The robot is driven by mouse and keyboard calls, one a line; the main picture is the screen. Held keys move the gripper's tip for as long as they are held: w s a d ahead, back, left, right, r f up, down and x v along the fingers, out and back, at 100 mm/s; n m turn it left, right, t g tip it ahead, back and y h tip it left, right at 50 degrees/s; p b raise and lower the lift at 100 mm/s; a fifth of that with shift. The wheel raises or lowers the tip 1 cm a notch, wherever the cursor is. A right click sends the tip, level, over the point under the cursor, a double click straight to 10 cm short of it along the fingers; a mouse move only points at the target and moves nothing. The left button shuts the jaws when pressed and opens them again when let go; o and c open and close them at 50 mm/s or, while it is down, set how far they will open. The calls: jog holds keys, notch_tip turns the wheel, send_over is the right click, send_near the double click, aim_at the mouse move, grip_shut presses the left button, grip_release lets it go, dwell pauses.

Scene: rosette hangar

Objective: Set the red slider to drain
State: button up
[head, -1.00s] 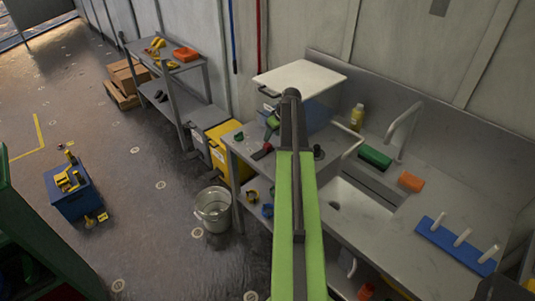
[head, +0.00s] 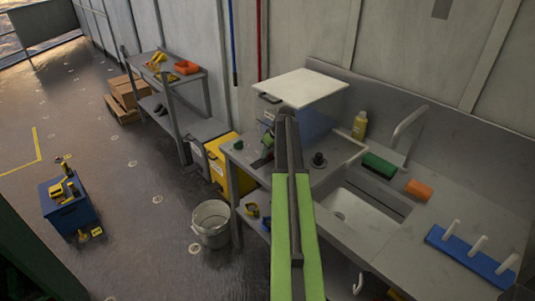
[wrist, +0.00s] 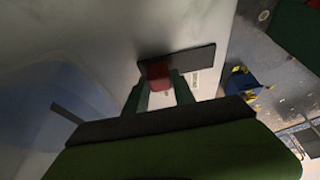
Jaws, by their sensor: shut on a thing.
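The red slider (wrist: 158,76) sits on a dark straight track (wrist: 190,58) in the wrist view, near the track's left end as pictured. My gripper (wrist: 158,88) has its two green fingers on either side of the slider and is shut on it. A pale label (wrist: 195,80) lies beside the track, too small to read. In the head view my gripper (head: 268,145) is at the left end of the counter, partly hidden behind my arm. The slider and track are mostly hidden there, so its setting cannot be told from that view.
A clear tank with a white lid (head: 300,88) stands behind my gripper. A bucket (head: 211,222) and a yellow bin (head: 232,170) stand left of the counter.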

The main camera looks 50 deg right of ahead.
grip_shut()
dwell(0.8)
jog(key=a, duration=0.5)
jog(key=shift+w+a, duration=0.15)
jog(key=shift+a, duration=0.15)
jog(key=o, duration=1)
grip_release()
jog(key=shift+r, duration=0.1)
